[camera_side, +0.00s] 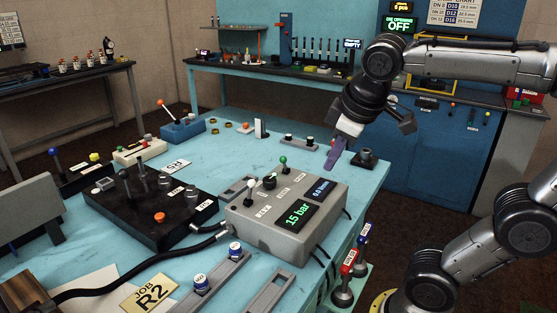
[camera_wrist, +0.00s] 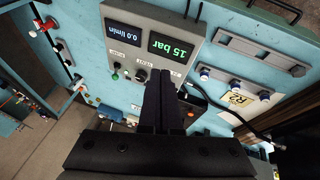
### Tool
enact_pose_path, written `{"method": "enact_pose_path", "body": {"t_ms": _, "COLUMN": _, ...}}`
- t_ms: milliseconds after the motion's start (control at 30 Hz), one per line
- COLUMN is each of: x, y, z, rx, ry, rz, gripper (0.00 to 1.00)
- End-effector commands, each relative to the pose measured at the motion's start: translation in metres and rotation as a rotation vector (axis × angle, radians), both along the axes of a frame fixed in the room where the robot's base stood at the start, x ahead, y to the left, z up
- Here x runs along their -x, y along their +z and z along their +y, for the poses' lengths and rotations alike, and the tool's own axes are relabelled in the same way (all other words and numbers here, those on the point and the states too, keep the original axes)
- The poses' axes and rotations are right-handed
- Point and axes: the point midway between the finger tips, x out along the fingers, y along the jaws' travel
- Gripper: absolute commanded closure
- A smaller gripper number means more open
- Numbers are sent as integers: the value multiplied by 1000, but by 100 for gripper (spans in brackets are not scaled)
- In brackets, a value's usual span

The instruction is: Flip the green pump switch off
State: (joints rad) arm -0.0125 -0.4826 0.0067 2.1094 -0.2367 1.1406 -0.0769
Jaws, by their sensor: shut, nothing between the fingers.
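The green pump switch (camera_side: 283,160) is a small green-tipped lever standing at the back of the grey control box (camera_side: 262,239). It also shows in the wrist view (camera_wrist: 115,76), left of my fingers. The box's displays read 15 bar (camera_side: 298,214) and 0.0 l/min. My gripper (camera_side: 333,166) is shut and empty, above the table to the right of the switch in the side view and apart from it. In the wrist view, my shut fingers (camera_wrist: 161,92) cover part of the box's lower edge.
A black knob (camera_side: 269,182) and a white-tipped lever (camera_side: 250,186) stand beside the green switch. A black lever block (camera_side: 150,214) sits left of the box. A small black fitting (camera_side: 364,157) stands near the table's right edge. A black hose (camera_side: 130,262) crosses the front.

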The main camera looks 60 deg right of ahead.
Motion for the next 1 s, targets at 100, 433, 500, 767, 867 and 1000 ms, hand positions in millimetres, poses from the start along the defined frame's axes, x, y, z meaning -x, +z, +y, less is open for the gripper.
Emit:
{"method": "enact_pose_path", "body": {"t_ms": 100, "x": -35, "y": 13, "z": -11, "rx": 68, "ry": 10, "rz": 60, "gripper": 100}}
{"method": "enact_pose_path", "body": {"t_ms": 433, "x": -127, "y": 15, "z": -31, "rx": 218, "ry": 28, "rz": 213, "gripper": 100}}
{"method": "enact_pose_path", "body": {"t_ms": 500, "x": -144, "y": 9, "z": -33, "rx": 238, "ry": 32, "rz": 238, "gripper": 100}}
{"method": "enact_pose_path", "body": {"t_ms": 767, "x": -177, "y": -23, "z": -31, "rx": 260, "ry": 49, "rz": 316, "gripper": 100}}
{"method": "enact_pose_path", "body": {"t_ms": 867, "x": -179, "y": -30, "z": -30, "rx": 261, "ry": 53, "rz": 332, "gripper": 100}}
{"method": "enact_pose_path", "body": {"t_ms": 1000, "x": -179, "y": -31, "z": -30, "rx": 260, "ry": 55, "rz": 336, "gripper": 100}}
